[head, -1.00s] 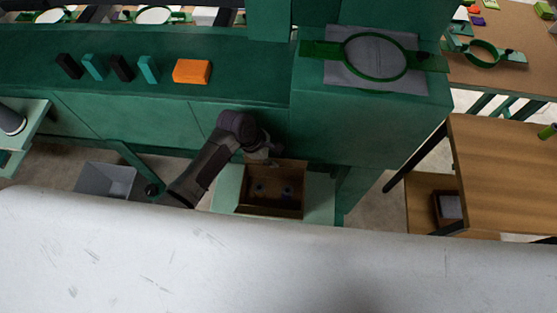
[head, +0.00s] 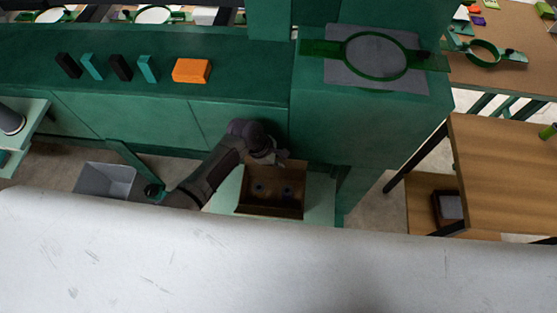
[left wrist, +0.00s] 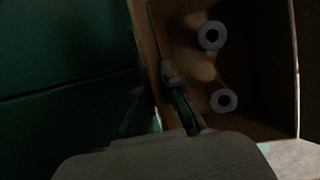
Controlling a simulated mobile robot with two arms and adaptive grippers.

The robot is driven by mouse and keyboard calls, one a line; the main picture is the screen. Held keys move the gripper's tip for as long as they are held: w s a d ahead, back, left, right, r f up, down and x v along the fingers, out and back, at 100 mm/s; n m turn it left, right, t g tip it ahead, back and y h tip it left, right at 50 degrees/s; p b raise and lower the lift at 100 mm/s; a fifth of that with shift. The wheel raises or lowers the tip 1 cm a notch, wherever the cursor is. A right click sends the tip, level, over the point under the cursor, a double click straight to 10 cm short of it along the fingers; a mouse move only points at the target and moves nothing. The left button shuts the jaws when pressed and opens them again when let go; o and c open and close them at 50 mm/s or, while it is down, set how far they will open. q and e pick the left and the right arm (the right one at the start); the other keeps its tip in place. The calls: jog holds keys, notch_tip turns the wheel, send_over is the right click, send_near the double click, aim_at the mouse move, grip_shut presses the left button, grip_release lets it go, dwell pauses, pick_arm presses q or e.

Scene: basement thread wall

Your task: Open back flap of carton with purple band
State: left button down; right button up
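The open brown carton (head: 270,211) sits low on a pale green surface, in front of the green cabinet. No purple band can be made out. My left gripper (head: 281,160) is at its back edge. In the left wrist view, the carton's inner side (left wrist: 262,60) fills the right part. My left gripper's fingers (left wrist: 155,85) stand apart, one on either side of a brown cardboard edge (left wrist: 146,45). Whether they touch it is too dark to tell. Two round, ring-like ends (left wrist: 212,36) show inside the carton. My right gripper is out of view.
The green cabinet front (head: 240,125) stands close behind the carton. A grey bin (head: 105,180) is on the floor to the left. A wooden table (head: 505,170) stands to the right. A large white surface (head: 270,265) covers the near foreground.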

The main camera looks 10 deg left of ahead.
pick_arm(q)
jog(key=shift+w+r+g+p, duration=0.2)
jog(key=shift+g+p, duration=0.1)
jog(key=shift+p, duration=0.2)
jog(key=shift+f+g, duration=0.2)
jog(key=shift+g, duration=0.2)
jog(key=c, duration=1.4)
grip_release()
jog(key=shift+o, duration=0.2)
jog(key=shift+r, duration=0.15)
jog(key=v, duration=1.1)
jog(key=shift+a+r, duration=0.15)
jog(key=shift+r, duration=0.2)
